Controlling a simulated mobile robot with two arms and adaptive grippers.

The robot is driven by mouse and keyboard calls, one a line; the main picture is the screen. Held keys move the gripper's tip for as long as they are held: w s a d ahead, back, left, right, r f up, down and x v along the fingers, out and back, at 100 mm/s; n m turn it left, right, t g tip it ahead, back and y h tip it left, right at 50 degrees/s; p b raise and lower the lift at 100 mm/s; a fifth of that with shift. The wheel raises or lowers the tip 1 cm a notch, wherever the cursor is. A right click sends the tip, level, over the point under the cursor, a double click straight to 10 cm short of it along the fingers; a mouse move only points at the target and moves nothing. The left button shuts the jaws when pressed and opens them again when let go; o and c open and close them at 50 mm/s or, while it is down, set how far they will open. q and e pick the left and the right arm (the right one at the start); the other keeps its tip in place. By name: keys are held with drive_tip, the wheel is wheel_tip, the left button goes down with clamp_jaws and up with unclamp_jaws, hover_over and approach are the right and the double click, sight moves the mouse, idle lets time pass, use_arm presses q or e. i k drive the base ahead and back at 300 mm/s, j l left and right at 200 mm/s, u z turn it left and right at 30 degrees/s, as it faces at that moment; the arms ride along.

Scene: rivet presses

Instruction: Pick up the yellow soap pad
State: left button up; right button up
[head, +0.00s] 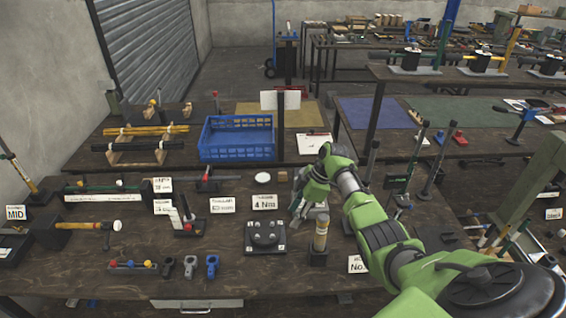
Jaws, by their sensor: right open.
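I cannot pick out a yellow soap pad for sure in the head view; it may be hidden or too small to tell. My right gripper (306,214) hangs over the near workbench (150,255), pointing down. It is open, and I see nothing held in it. It is just left of and behind an upright tool with a tan handle (321,236) in a dark block. My green right arm covers part of the bench behind it. My left gripper is not in view.
A black holder (265,237) and a small white disc (263,178) are left of my right gripper. A blue crate (236,154) stands farther back, beside yellow rods (148,131) on a wooden rack. Upright tools and label cards crowd the bench.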

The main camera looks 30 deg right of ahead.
sight(282, 176)
drive_tip(key=i+l, duration=0.95)
